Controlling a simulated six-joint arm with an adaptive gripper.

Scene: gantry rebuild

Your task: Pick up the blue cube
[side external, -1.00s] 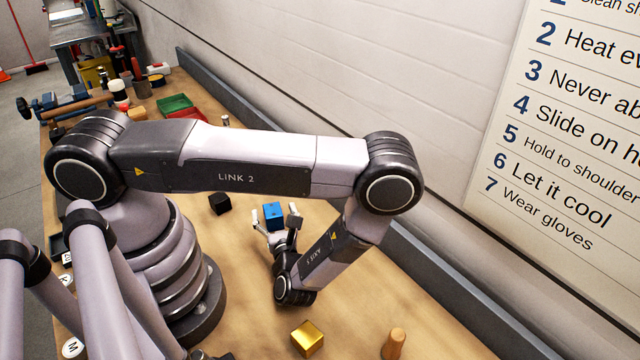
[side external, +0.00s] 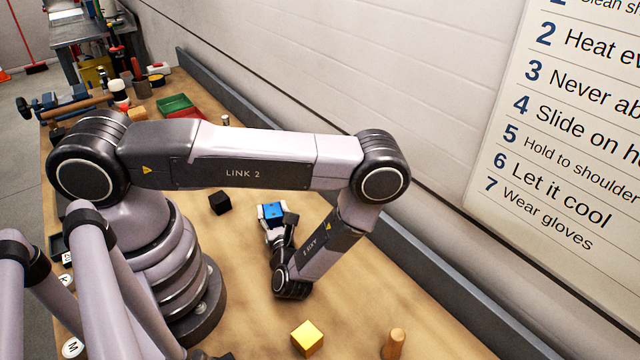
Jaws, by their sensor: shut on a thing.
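The blue cube (side external: 271,212) is on the wooden bench, past the middle of the side external view. My gripper (side external: 272,215) is shut on it, with a finger on either side of the cube. The near faces of the cube are partly hidden by the gripper. I cannot tell whether the cube touches the bench or is slightly above it.
A black cube (side external: 220,203) lies to the left of the blue one. A yellow metallic cube (side external: 307,338) and a wooden peg (side external: 394,344) stand at the front. Green and red trays (side external: 176,104) are at the back. A dark rail (side external: 420,258) runs along the wall.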

